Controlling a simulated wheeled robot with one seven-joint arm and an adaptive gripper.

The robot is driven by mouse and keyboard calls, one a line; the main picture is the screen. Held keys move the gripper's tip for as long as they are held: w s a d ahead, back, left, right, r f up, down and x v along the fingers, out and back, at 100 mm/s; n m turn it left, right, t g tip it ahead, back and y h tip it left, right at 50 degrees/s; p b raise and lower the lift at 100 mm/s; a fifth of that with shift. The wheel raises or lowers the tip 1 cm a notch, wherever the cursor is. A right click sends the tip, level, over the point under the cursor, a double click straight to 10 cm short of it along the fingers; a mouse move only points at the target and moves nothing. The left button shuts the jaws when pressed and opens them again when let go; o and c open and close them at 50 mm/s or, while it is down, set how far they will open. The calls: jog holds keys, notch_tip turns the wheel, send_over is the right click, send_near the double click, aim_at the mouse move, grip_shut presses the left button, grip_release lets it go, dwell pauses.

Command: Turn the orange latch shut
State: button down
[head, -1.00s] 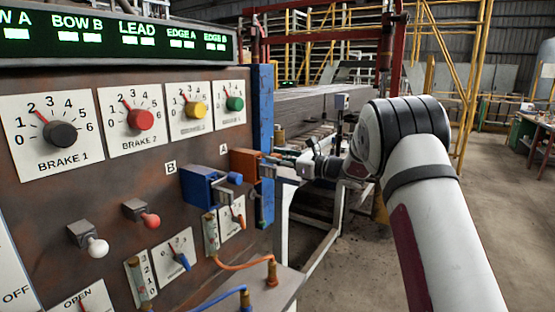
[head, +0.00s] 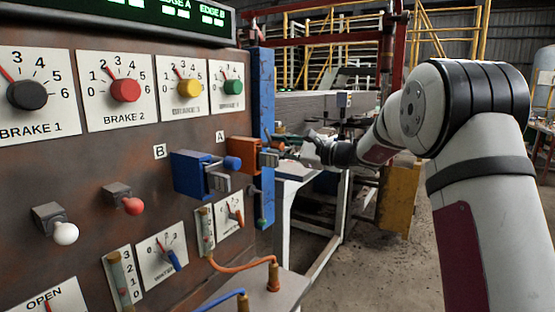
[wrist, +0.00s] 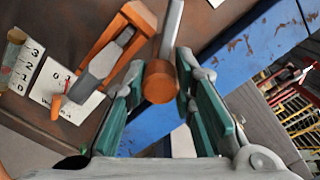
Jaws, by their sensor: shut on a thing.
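The orange latch (head: 241,150), labelled A, is on the far right of the brown panel. In the wrist view it shows an orange housing (wrist: 131,18), a grey metal hasp (wrist: 104,66) and a round orange knob (wrist: 160,83) on a grey lever. My gripper (wrist: 160,76) has its green-padded fingers on either side of this knob, shut on it. In the head view my gripper (head: 285,152) reaches the latch from the right, and its fingertips are small and partly hidden there.
A blue latch (head: 190,172), labelled B, sits just left of the orange one. A blue post (head: 262,100) stands right beside the panel edge. Dials, levers and an orange cable (head: 245,263) are nearby. A white frame (head: 330,235) stands below my arm.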

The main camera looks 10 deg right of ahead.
jog(key=n+b, duration=0.2)
jog(key=b, duration=0.1)
jog(key=n+b, duration=0.2)
jog(key=b, duration=0.2)
jog(key=n+b, duration=0.2)
jog(key=b, duration=0.2)
jog(key=shift+f+n, duration=0.4)
jog(key=n+b, duration=0.3)
jog(key=b, duration=0.2)
jog(key=shift+b, duration=0.4)
jog(key=shift+r+n+b, duration=0.1)
jog(key=shift+n+b, duration=0.7)
jog(key=shift+b, duration=0.1)
jog(key=shift+r, duration=0.1)
jog(key=c, duration=1.6)
grip_release()
jog(key=shift+s+d+r, duration=0.1)
jog(key=v, duration=1.1)
jog(key=shift+s+d, duration=0.25)
jog(key=shift+s, duration=0.05)
